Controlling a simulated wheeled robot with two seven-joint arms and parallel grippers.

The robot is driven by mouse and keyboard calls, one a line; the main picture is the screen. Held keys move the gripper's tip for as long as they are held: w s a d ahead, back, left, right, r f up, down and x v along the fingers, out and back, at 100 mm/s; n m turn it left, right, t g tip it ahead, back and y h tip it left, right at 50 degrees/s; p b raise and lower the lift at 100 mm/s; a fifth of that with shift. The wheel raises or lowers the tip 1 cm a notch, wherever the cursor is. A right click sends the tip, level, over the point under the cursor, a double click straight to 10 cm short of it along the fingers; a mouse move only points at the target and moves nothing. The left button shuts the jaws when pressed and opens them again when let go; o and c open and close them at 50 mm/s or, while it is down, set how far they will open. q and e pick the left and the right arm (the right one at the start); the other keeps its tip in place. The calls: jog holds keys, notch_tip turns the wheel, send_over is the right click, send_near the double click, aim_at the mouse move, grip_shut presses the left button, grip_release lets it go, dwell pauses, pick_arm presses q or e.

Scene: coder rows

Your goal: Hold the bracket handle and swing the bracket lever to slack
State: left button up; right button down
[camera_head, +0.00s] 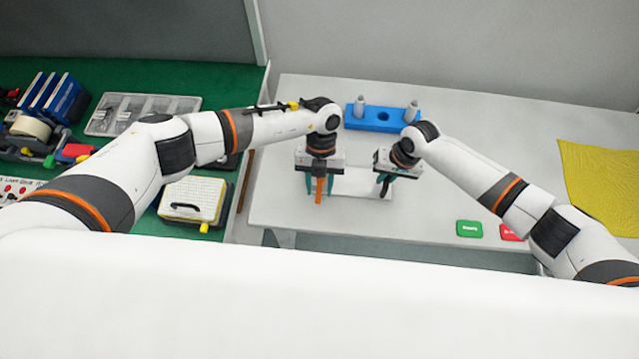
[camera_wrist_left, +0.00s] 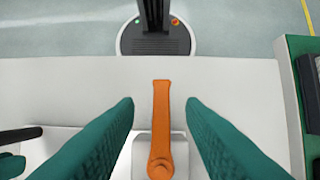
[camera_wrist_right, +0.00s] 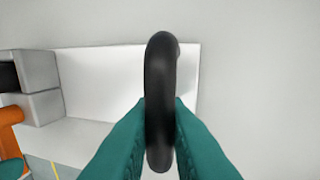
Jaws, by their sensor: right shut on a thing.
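The bracket is a white piece (camera_head: 362,185) on the light table, mostly hidden under my grippers in the head view. Its orange lever (camera_wrist_left: 162,125) shows in the left wrist view, between the spread teal fingers. My left gripper (camera_wrist_left: 162,115) is open around the lever, with a gap on both sides. The lever also shows in the head view (camera_head: 319,190), pointing toward the table's front edge. The black bracket handle (camera_wrist_right: 160,100) shows in the right wrist view. My right gripper (camera_wrist_right: 160,125) is shut on it, one finger on each side.
A blue block (camera_head: 380,120) with two grey pegs stands behind the grippers. A green pad (camera_head: 469,228) and a red pad (camera_head: 511,232) lie at the front right. A yellow cloth (camera_head: 605,185) lies at the far right. A green bench with tools (camera_head: 225,90) adjoins at left.

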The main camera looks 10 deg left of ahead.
pick_arm(q)
jog(key=v, duration=1.1)
jog(key=shift+w+r, duration=0.15)
jog(key=shift+r, duration=0.1)
pick_arm(e)
jog(key=c, duration=1.3)
grip_release()
jog(key=shift+c, duration=0.2)
pick_arm(q)
jog(key=shift+f+b, duration=0.55)
pick_arm(e)
notch_tip(320, 180, up, 12)
jog(key=d, duration=0.2)
jog(key=shift+d+f, duration=0.1)
